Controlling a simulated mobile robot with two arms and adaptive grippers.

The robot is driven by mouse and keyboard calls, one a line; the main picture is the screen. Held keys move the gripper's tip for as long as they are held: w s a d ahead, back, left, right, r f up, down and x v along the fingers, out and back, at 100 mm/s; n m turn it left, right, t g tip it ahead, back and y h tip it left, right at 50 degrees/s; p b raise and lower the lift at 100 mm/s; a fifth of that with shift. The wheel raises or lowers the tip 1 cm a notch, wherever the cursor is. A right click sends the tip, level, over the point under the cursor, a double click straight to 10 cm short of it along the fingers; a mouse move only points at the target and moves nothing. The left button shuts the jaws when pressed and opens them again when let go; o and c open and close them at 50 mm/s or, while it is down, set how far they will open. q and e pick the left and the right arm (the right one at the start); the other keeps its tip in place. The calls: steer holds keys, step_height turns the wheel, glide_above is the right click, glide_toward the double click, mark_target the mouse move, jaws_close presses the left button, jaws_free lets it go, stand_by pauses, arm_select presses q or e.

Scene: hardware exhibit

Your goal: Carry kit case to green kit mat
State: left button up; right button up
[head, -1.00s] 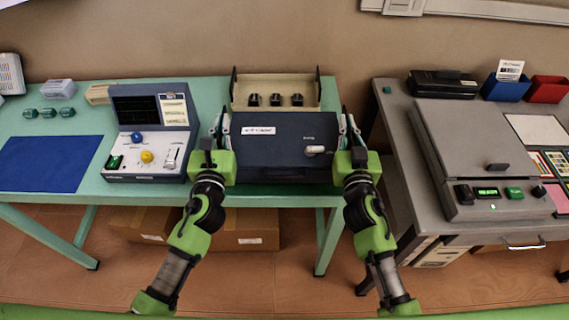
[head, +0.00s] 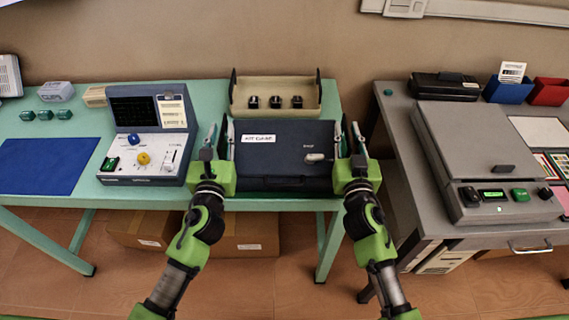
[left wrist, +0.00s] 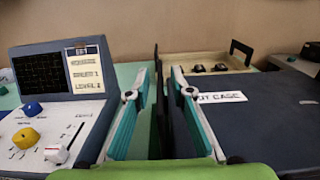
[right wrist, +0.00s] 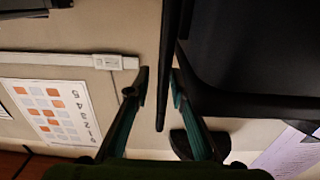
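The dark blue kit case (head: 285,160) lies flat on the pale green table, with its white label facing up. My left gripper (head: 222,135) is at the case's left side and my right gripper (head: 347,135) is at its right side. In the left wrist view the left gripper's fingers (left wrist: 163,90) stand apart around a dark upright plate beside the case, with a gap visible. In the right wrist view the right gripper's fingers (right wrist: 160,85) stand apart around a thin dark edge.
A beige tray (head: 275,98) with several small dark parts sits close behind the case. A panel with knobs (head: 147,140) stands left of it, beside a blue mat (head: 45,165). A separate grey table with a grey machine (head: 475,140) stands to the right across a gap.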

mark_target(218, 151)
arm_select(q)
steer(key=s, duration=1.1)
steer(key=shift+s, duration=0.15)
arm_select(e)
steer(key=shift+s, duration=0.1)
arm_select(q)
steer(key=shift+s, duration=0.1)
arm_select(e)
steer(key=shift+s, duration=0.2)
steer(key=s, duration=1.1)
steer(key=shift+s, duration=0.3)
